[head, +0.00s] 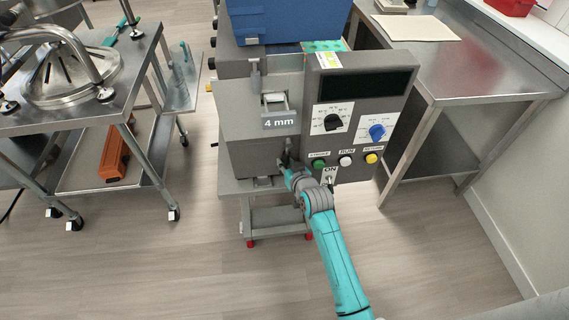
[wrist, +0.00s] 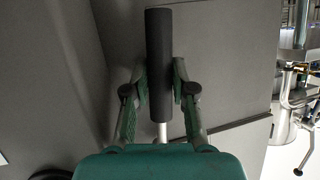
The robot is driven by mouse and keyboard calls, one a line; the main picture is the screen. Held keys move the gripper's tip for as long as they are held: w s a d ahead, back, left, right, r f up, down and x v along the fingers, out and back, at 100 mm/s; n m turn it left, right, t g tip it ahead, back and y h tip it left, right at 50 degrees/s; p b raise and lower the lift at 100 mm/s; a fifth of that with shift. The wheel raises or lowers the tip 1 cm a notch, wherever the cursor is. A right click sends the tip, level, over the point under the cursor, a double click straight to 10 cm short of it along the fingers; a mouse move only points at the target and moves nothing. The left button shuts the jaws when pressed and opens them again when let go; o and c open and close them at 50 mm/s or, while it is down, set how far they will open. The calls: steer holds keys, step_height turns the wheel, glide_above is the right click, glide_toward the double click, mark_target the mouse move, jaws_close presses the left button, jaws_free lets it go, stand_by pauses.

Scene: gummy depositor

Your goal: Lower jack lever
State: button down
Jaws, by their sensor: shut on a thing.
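The jack lever shows in the wrist view as a black cylindrical grip (wrist: 159,45) on a thin pale metal rod. My gripper (wrist: 161,78) has one green-padded finger on each side of the grip and is shut on it. In the head view my gripper (head: 286,162) is at the front of the grey depositor machine (head: 255,112), below the "4 mm" label and left of the buttons. The lever is mostly hidden there behind the gripper and my turquoise arm.
A control panel (head: 360,112) with knobs and green, white and yellow buttons is right of my gripper. A steel table (head: 470,75) stands at right. A steel cart (head: 100,95) with an orange object (head: 115,153) underneath stands at left. The floor in front is clear.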

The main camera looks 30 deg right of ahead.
steer(key=shift+w+d+r, duration=0.2)
steer(key=shift+r, duration=0.45)
steer(key=c, duration=1.1)
jaws_free()
steer(key=shift+o, duration=0.8)
steer(key=shift+s+f, duration=0.1)
steer(key=shift+f, duration=0.1)
steer(key=shift+a+f, duration=0.1)
steer(key=shift+f, duration=0.05)
steer(key=shift+a, duration=0.1)
